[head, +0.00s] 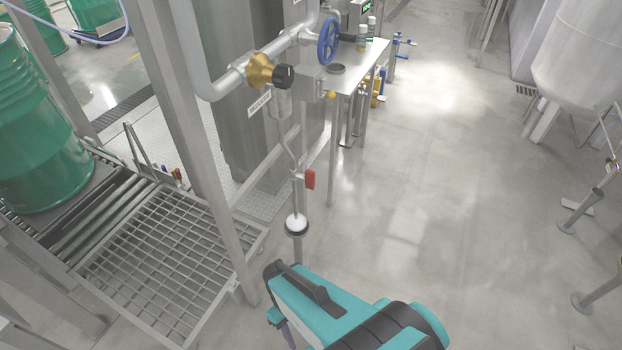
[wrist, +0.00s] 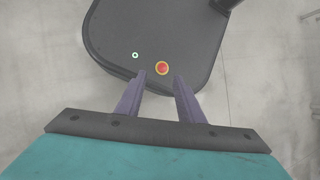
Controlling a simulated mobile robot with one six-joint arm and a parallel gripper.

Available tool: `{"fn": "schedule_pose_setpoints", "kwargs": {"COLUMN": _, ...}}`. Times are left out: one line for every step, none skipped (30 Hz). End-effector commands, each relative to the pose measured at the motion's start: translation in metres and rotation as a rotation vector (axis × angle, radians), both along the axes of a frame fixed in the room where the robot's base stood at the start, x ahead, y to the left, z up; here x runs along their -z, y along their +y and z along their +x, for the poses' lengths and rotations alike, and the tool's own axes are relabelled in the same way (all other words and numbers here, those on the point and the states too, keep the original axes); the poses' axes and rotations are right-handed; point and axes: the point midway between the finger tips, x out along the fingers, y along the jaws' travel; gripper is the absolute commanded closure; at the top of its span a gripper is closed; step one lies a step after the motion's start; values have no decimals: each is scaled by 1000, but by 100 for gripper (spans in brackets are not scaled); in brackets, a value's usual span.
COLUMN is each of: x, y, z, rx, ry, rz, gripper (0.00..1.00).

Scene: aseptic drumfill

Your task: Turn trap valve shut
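A small valve with a red handle (head: 310,179) sits on the thin vertical drain pipe below the steam-pipe fittings in the head view. The handle hangs roughly upright beside the pipe. I take it as the trap valve; its label is not readable. In the head view the arm is low in the picture, below and in front of the valve, and the fingers are mostly hidden.
A brass fitting with a black knob (head: 284,77) and a blue handwheel (head: 328,41) are above the valve. A steel post (head: 185,120) and a grated platform (head: 165,260) stand left, with a green drum (head: 40,140) beyond. Floor to the right (head: 440,190) is clear.

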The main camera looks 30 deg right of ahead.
Motion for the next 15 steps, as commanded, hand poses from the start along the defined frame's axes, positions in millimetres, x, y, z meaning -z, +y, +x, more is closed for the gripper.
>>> {"fn": "schedule_pose_setpoints", "kwargs": {"x": 2, "y": 4, "z": 6, "rx": -40, "ry": -1, "rz": 40, "gripper": 66}}
{"fn": "schedule_pose_setpoints", "kwargs": {"x": 1, "y": 6, "z": 10, "rx": -67, "ry": -4, "rz": 66, "gripper": 66}}
{"fn": "schedule_pose_setpoints", "kwargs": {"x": -1, "y": 9, "z": 18, "rx": -101, "ry": -13, "rz": 101, "gripper": 66}}
{"fn": "schedule_pose_setpoints", "kwargs": {"x": -2, "y": 10, "z": 25, "rx": -122, "ry": -21, "rz": 127, "gripper": 66}}
{"fn": "schedule_pose_setpoints", "kwargs": {"x": -4, "y": 11, "z": 33, "rx": -143, "ry": -32, "rz": 152, "gripper": 66}}
{"fn": "schedule_pose_setpoints", "kwargs": {"x": -7, "y": 12, "z": 46, "rx": -170, "ry": -50, "rz": 186, "gripper": 66}}
{"fn": "schedule_pose_setpoints", "kwargs": {"x": -10, "y": 12, "z": 55, "rx": -187, "ry": -64, "rz": 208, "gripper": 66}}
{"fn": "schedule_pose_setpoints", "kwargs": {"x": -13, "y": 11, "z": 64, "rx": -203, "ry": -79, "rz": 228, "gripper": 66}}
{"fn": "schedule_pose_setpoints", "kwargs": {"x": -17, "y": 10, "z": 76, "rx": -220, "ry": -97, "rz": 254, "gripper": 66}}
{"fn": "schedule_pose_setpoints", "kwargs": {"x": -21, "y": 9, "z": 85, "rx": -231, "ry": -112, "rz": 271, "gripper": 66}}
{"fn": "schedule_pose_setpoints", "kwargs": {"x": -24, "y": 8, "z": 93, "rx": -243, "ry": -126, "rz": 286, "gripper": 66}}
{"fn": "schedule_pose_setpoints", "kwargs": {"x": -29, "y": 6, "z": 105, "rx": -257, "ry": -148, "rz": 305, "gripper": 66}}
{"fn": "schedule_pose_setpoints", "kwargs": {"x": -32, "y": 4, "z": 114, "rx": -266, "ry": -163, "rz": 320, "gripper": 66}}
{"fn": "schedule_pose_setpoints", "kwargs": {"x": -37, "y": 2, "z": 123, "rx": -276, "ry": -180, "rz": 331, "gripper": 66}}
{"fn": "schedule_pose_setpoints", "kwargs": {"x": -42, "y": -1, "z": 134, "rx": -286, "ry": -200, "rz": 346, "gripper": 66}}
